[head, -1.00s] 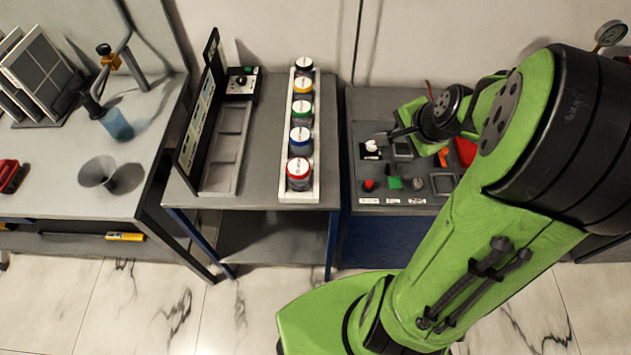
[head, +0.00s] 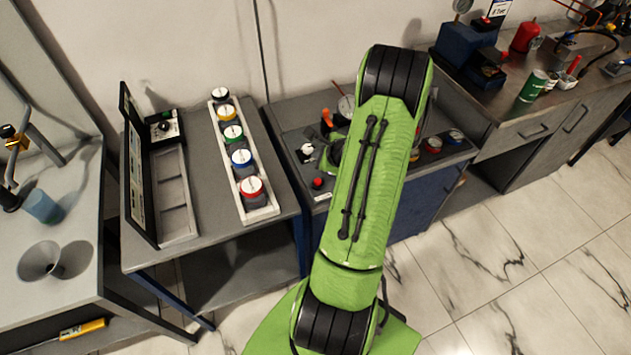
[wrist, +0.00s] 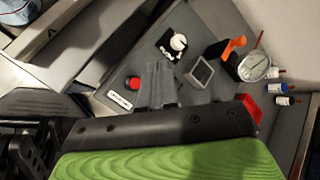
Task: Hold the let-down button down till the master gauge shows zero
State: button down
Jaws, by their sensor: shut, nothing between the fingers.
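In the wrist view, a round white-faced gauge (wrist: 254,66) stands on the rig beside an orange lever (wrist: 234,46). Its reading is too small to make out. A red button (wrist: 132,83) sits near a white label (wrist: 120,101); I cannot read which button is the let-down one. The red button also shows in the head view (head: 318,183). My gripper (wrist: 158,68) is shut and empty, over the panel to the right of the red button. I cannot tell whether it touches anything. In the head view my arm hides the gripper and much of the panel.
A white rack (head: 262,212) with several coloured-lid jars stands left of the rig in the head view. A bench with a green can (head: 533,86) is at right.

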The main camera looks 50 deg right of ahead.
aim_at(319, 184)
notch_tip(319, 184, down, 8)
jog(key=b, duration=0.6)
jog(key=shift+f+b, duration=0.25)
jog(key=shift+b, duration=0.05)
dwell(1.3)
jog(key=shift+f+b, duration=0.35)
jog(key=shift+f, duration=0.1)
jog(key=shift+f+b, duration=0.45)
jog(key=shift+f, duration=0.05)
dwell(0.6)
dwell(2.8)
jog(key=shift+r+p, duration=0.8)
jog(key=shift+r, duration=0.2)
notch_tip(319, 184, up, 5)
jog(key=p, duration=0.4)
jog(key=shift+r, duration=0.1)
